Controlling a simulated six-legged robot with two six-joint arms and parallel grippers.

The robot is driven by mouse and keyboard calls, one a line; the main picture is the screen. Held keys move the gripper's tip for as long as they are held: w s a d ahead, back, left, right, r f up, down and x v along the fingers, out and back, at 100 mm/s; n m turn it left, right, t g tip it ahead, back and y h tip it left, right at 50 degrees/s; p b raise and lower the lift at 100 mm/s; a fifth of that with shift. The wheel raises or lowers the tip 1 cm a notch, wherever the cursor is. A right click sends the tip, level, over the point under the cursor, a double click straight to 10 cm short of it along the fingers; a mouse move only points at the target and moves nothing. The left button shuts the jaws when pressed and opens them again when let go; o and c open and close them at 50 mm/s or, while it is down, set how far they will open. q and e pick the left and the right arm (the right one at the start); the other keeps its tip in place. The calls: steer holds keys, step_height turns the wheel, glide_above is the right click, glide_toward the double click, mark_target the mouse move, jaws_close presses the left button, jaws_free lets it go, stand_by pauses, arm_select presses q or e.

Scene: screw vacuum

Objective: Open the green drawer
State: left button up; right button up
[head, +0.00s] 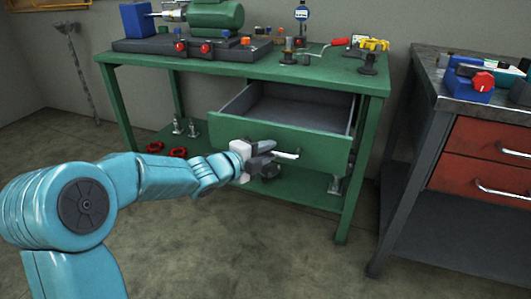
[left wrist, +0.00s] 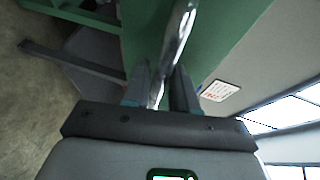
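The green drawer (head: 310,146) is pulled well out of the green workbench, and its empty grey inside shows in the head view. Its metal handle (head: 286,155) is on the front face. My left gripper (head: 268,150) is at the left part of this handle. In the left wrist view, the shiny handle (left wrist: 176,40) runs between the two dark fingers of my left gripper (left wrist: 162,92), which look closed around it. The green drawer front (left wrist: 140,32) lies just beyond them. My right gripper is not in view.
The green workbench (head: 372,85) carries a green motor machine (head: 214,14) and several small tools. A grey cabinet with red drawers (head: 489,150) stands at the right. Red handwheels (head: 178,152) lie on the lower shelf. The floor in front is clear.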

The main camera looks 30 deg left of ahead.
arm_select(q)
steer(key=shift+o, duration=0.5)
steer(key=shift+s, duration=0.1)
steer(key=p+v, duration=0.4)
steer(key=v, duration=1.2)
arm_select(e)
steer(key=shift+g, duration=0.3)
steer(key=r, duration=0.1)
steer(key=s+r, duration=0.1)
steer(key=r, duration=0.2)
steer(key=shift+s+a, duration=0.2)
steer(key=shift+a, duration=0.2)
arm_select(q)
steer(key=shift+r, duration=0.1)
